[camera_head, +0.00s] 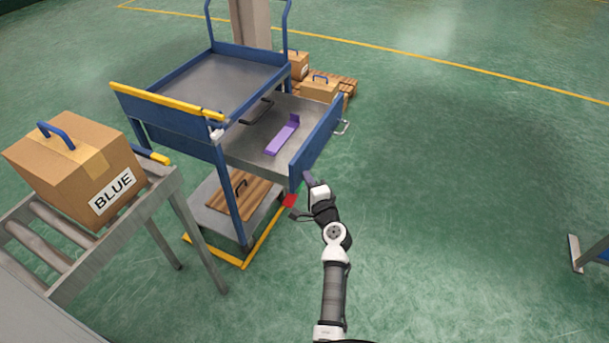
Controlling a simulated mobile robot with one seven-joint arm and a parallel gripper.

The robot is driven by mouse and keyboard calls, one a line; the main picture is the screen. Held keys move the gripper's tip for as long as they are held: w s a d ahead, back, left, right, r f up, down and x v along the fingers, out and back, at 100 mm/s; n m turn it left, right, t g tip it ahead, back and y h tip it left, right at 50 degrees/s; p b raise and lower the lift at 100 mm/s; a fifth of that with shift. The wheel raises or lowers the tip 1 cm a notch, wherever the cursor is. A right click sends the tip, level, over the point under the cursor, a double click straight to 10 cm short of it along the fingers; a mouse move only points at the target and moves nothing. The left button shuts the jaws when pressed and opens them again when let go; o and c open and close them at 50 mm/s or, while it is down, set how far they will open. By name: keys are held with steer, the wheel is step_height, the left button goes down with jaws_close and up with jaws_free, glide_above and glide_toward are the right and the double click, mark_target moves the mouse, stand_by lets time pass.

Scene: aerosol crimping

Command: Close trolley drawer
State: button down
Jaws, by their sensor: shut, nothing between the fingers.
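The trolley (219,157) is blue with a grey top tray and a lower shelf. Its drawer (250,148) is pulled out to the right, with a blue front panel (317,141) and a metal handle (342,127) on the outer side. A purple L-shaped piece (284,136) and a dark handle-shaped item (258,111) lie in the drawer. My gripper (307,178) is shut and empty at the near lower end of the drawer front. I cannot tell whether it touches the panel. The fingertips are small and partly unclear against the drawer.
A box marked BLUE (75,173) sits on a roller conveyor (125,232) at the left. Cardboard boxes (319,90) stand on a pallet (347,88) behind the trolley. A wooden board (238,190) lies on the lower shelf. The green floor to the right is mostly clear.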

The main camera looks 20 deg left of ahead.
steer(key=shift+a, duration=0.65)
